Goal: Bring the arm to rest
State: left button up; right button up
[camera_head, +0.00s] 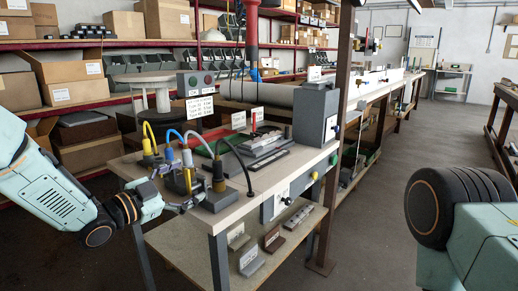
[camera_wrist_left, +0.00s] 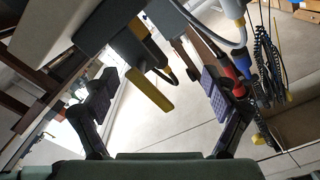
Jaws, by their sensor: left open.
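My left gripper (camera_head: 174,182) is at the near left corner of the workbench (camera_head: 262,178), beside a row of plugs with cables. Its two dark fingers stand apart with a clear gap in the left wrist view (camera_wrist_left: 160,92), and nothing is held. A yellow bar (camera_wrist_left: 151,91) shows between and beyond the fingers in that view; I cannot tell whether it touches either one. My left arm (camera_head: 60,195) reaches in from the left. My right gripper is not in view.
A yellow plug (camera_head: 147,147), a blue plug (camera_head: 169,153) and a dark plug (camera_head: 219,178) with looped cables stand close to the left gripper. A grey box (camera_head: 316,113) stands farther along the bench. Shelves with cartons (camera_head: 72,80) are behind. The right floor (camera_head: 375,215) is clear.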

pick_arm(q)
jog(key=shift+w+a+f+n, duration=0.1)
jog(key=shift+a+f+n, duration=0.05)
jog(key=shift+n, duration=0.85)
